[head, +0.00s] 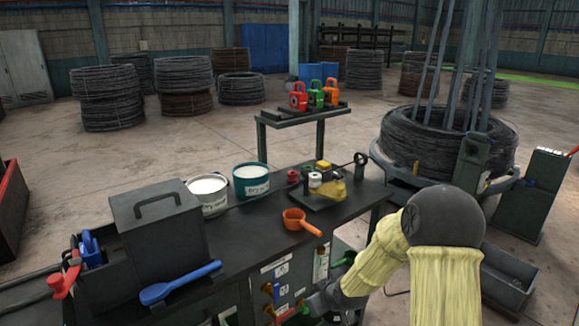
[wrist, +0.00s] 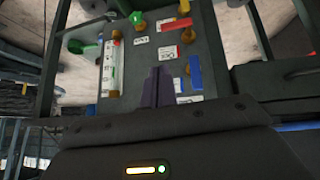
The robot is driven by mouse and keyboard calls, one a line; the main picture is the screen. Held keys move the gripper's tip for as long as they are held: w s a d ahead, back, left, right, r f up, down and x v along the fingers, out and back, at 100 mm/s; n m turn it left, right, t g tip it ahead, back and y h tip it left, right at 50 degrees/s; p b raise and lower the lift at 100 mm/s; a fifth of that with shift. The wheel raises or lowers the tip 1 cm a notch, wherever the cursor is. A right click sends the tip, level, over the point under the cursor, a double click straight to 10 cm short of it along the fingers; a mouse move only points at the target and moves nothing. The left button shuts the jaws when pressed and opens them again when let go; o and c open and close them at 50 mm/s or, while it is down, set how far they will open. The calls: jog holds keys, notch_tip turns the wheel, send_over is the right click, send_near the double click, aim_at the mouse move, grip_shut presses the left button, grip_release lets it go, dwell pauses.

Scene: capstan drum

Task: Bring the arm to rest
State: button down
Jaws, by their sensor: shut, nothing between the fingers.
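My arm, in a pale yellow sleeve with a dark round joint, shows at the lower right of the head view. It bends down in front of the black workbench (head: 250,248). My gripper (wrist: 158,72) shows in the wrist view with its dark fingers together and nothing between them. It faces the bench's grey front panel (wrist: 138,20), which carries white labels, a clear tube and coloured handles. I cannot tell whether the fingertips touch the panel. In the head view the gripper is low by this panel and hard to make out.
On the bench are an orange scoop (head: 299,220), a blue scoop (head: 180,283), a white tub (head: 207,194), a teal tub (head: 251,179) and a lidded black box (head: 160,232). A wire coil (head: 440,150) stands behind at right. Open floor (head: 330,85) lies beyond.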

jog(key=s+d+r+m+g+h+p, duration=0.1)
jog(key=s+d+r+m+g+p, duration=0.1)
jog(key=s+r, duration=0.7)
jog(key=s+d+r+m+g+h+p, duration=0.2)
jog(key=s+d+r+m+p, duration=0.3)
jog(key=s, duration=0.8)
jog(key=v, duration=0.3)
jog(key=shift+w+r, duration=0.15)
jog(key=shift+r, duration=0.25)
jog(key=shift+w+d, duration=0.1)
